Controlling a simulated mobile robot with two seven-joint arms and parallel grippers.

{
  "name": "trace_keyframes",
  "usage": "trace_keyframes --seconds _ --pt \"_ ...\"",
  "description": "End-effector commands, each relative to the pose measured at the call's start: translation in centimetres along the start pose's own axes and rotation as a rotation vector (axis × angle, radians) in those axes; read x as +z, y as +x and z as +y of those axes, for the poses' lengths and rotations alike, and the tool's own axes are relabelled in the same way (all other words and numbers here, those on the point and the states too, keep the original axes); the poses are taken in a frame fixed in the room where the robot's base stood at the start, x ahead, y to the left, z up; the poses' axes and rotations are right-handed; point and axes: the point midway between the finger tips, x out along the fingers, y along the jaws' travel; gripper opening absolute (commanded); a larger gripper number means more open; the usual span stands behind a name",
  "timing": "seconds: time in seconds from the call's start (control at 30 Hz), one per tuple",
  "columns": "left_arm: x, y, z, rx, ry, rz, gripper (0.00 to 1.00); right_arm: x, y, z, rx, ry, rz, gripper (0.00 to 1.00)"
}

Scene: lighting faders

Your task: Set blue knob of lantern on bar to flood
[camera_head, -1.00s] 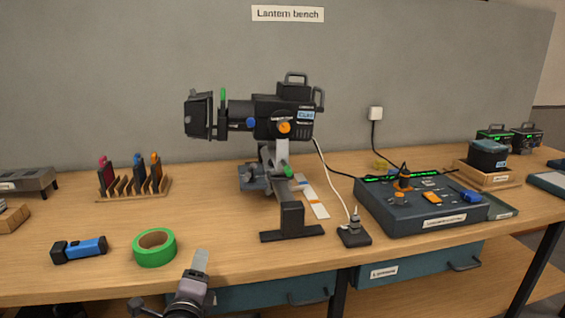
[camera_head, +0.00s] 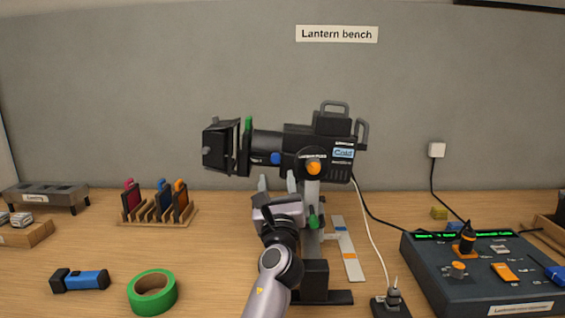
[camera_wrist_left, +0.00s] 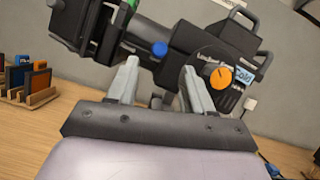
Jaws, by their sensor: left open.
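The lantern (camera_head: 290,144) is black and mounted on a stand on the bench. Its blue knob (camera_head: 276,158) sits low on the side of the barrel, and an orange knob (camera_head: 313,168) is to its right. My left gripper (camera_head: 277,182) is open and empty, with its fingers pointing up just below the blue knob in the picture. In the left wrist view, the blue knob (camera_wrist_left: 159,49) shows between and beyond the two fingertips (camera_wrist_left: 160,66), apart from them. The lettering beside the blue knob is too small to read. My right gripper is out of view.
A green handle (camera_head: 314,219) is on the stand right of my arm. A control desk (camera_head: 430,275) and a plug (camera_head: 392,300) with cables are at the right. Green tape (camera_head: 139,296), a flashlight (camera_head: 80,281) and a filter rack (camera_head: 150,214) are at the left.

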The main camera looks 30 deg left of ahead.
Motion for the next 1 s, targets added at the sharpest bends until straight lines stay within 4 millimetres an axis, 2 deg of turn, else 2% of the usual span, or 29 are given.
trace_keyframes --seconds 0.4,0.6,0.87,0.97,1.0 --pt "0.0 5.4 0.0 0.0 -0.001 0.0 0.51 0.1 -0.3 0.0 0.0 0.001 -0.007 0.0" --pt "0.0 6.5 0.1 0.0 -0.002 0.001 0.51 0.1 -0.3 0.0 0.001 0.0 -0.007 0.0" --pt "0.0 6.5 0.1 0.0 -0.003 0.001 0.51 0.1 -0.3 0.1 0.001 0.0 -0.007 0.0" --pt "0.0 6.5 0.1 0.0 -0.003 0.001 0.22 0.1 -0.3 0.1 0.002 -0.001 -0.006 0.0" --pt "0.0 6.5 0.1 0.0 -0.003 0.001 0.09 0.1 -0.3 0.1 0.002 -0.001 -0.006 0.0"
